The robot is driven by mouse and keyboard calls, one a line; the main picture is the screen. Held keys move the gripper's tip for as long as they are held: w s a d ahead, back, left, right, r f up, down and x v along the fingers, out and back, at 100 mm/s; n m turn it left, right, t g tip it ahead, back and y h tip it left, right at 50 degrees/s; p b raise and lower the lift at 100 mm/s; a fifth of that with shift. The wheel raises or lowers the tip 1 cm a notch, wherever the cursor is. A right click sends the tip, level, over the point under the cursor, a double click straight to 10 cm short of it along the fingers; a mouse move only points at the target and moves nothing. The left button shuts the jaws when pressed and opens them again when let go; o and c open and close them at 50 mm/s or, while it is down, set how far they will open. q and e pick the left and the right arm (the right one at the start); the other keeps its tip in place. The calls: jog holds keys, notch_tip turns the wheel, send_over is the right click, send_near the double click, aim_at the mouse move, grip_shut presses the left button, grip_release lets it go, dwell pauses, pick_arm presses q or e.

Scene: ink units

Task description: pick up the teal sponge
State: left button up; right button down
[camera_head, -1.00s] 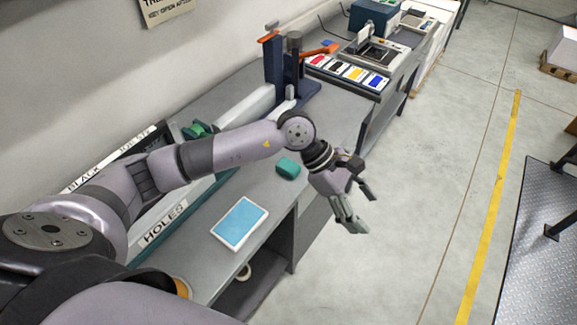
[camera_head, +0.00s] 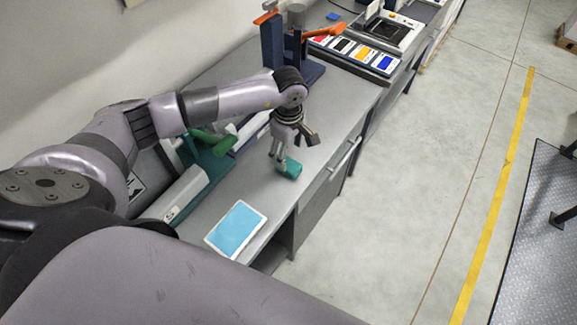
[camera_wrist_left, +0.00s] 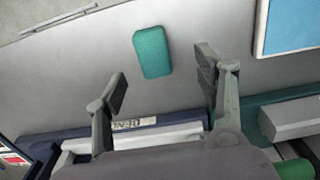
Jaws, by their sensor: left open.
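The teal sponge (camera_head: 289,168) lies on the grey workbench, near its front edge. In the left wrist view the sponge (camera_wrist_left: 152,52) sits ahead of the fingers, within the gap between them and nearer the right finger. My left gripper (camera_head: 284,157) is open and empty, pointing down just above and behind the sponge; one finger partly overlaps it in the head view. The left wrist view shows both fingers of the left gripper (camera_wrist_left: 163,78) spread wide, with bare bench between them. Whether a finger touches the sponge I cannot tell. My right gripper is not in view.
A blue-and-white pad (camera_head: 236,228) lies on the bench left of the sponge. A green-handled device (camera_head: 205,150) stands behind, partly hidden by my arm. A dark blue stand (camera_head: 273,42) with an orange lever and a color tray (camera_head: 357,54) are farther back. The bench right of the sponge is clear.

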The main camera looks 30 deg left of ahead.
aim_at(289, 163)
pick_arm(q)
jog(key=f, duration=0.2)
jog(key=w+f, duration=0.1)
jog(key=shift+a+f, duration=0.2)
jog(key=shift+a, duration=0.1)
jog(key=shift+f, duration=0.85)
notch_tip(289, 163, down, 3)
jog(key=shift+w+r+b, duration=0.1)
jog(key=shift+b, duration=0.65)
jog(key=shift+w+a+f, duration=0.1)
jog(key=shift+w+f, duration=0.05)
jog(key=shift+f, duration=0.55)
jog(key=shift+c, duration=0.2)
jog(key=shift+r, duration=0.1)
jog(key=shift+c, duration=1.3)
jog(key=c, duration=0.7)
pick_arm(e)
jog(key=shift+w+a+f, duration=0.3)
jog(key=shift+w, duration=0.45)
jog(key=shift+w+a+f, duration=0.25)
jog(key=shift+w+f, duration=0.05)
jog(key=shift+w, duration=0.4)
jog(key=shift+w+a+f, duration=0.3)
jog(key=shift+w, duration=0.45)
